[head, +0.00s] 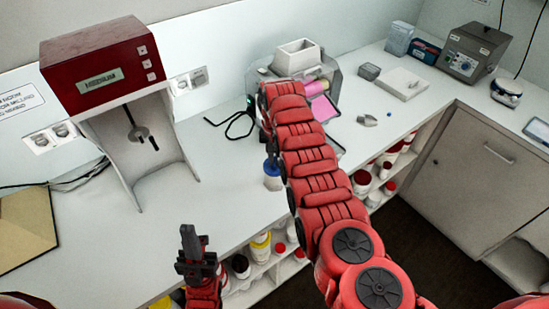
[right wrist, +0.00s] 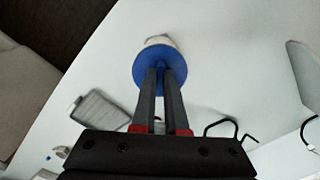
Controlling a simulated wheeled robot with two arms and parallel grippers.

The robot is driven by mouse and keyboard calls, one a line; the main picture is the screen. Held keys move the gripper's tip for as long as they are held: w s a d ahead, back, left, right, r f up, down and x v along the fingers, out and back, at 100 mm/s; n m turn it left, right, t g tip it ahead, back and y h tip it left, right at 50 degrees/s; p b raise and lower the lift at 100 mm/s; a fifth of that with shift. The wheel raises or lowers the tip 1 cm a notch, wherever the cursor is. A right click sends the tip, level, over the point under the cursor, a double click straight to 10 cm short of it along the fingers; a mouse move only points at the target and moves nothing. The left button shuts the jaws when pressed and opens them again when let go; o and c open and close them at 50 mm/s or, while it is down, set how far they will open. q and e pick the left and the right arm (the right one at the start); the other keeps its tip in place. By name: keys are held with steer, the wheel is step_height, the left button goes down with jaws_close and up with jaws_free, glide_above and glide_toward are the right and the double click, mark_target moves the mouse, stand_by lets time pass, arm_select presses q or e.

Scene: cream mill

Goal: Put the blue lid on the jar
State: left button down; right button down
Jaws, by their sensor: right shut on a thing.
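The blue lid (right wrist: 141,66) is between the fingertips of my right gripper (right wrist: 163,72), which is shut on it. The pale jar (right wrist: 158,40) shows just past the lid's edge in the right wrist view, mostly hidden by it. In the head view the jar (head: 272,184) stands on the counter beside my right arm, with the blue lid (head: 270,166) at its top. I cannot tell whether the lid is seated or just above the rim. My right gripper is hidden behind its arm there. My left gripper (head: 191,240) is low at the front, apart from both; its opening is unclear.
A red-topped machine (head: 100,70) stands at the left of the white counter. A white box-topped device (head: 297,58) with pink parts is behind my right arm. A black cable (head: 238,124) lies nearby. Bottles fill the shelves under the counter. The counter between the machine and jar is clear.

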steer(key=shift+f+b, duration=0.5)
steer(key=shift+b, duration=0.5)
stand_by(1.2)
steer(key=c, duration=0.9)
jaws_free()
steer(key=shift+o, duration=0.4)
steer(key=o, duration=0.4)
steer(key=shift+o, duration=0.2)
steer(key=shift+r, duration=0.1)
